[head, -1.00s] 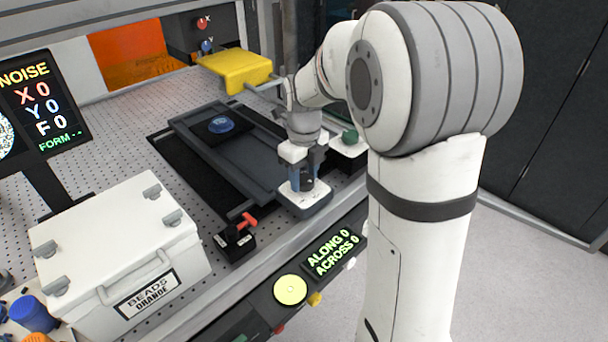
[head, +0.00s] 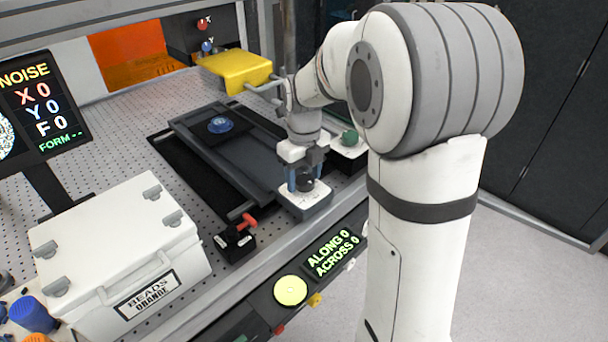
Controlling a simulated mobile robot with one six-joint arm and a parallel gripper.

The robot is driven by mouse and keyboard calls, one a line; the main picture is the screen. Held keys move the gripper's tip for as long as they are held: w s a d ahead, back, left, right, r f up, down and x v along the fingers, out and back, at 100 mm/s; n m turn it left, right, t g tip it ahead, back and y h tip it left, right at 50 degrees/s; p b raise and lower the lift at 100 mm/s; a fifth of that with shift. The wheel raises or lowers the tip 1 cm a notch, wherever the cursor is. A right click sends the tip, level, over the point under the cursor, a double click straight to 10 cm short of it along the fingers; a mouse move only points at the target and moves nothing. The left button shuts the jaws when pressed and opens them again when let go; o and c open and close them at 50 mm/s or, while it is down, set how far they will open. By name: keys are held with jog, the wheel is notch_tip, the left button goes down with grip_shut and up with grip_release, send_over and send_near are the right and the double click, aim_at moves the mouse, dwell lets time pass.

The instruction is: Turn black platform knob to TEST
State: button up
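The black knob (head: 305,184) stands on a small white-topped box (head: 311,200) at the front edge of the perforated table. My gripper (head: 305,178) points down over it, with one bluish finger on the left of the knob and one on the right. I cannot tell whether the fingers touch the knob. The lettering on the box top is too small to read, so the knob's setting is unclear. The dark platform (head: 205,150) lies behind and left of the box, with a blue round piece on a black square (head: 220,126) on it.
A red-handled black switch box (head: 236,241) stands left of the knob box. A green knob (head: 350,137) is close behind on the right. A white bead case (head: 115,245) fills the front left. The front panel display (head: 333,254) reads ALONG 0, ACROSS 0.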

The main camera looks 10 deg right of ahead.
aim_at(304, 179)
jog(key=shift+o, duration=0.6)
notch_tip(304, 179, up, 8)
jog(key=shift+f, duration=0.1)
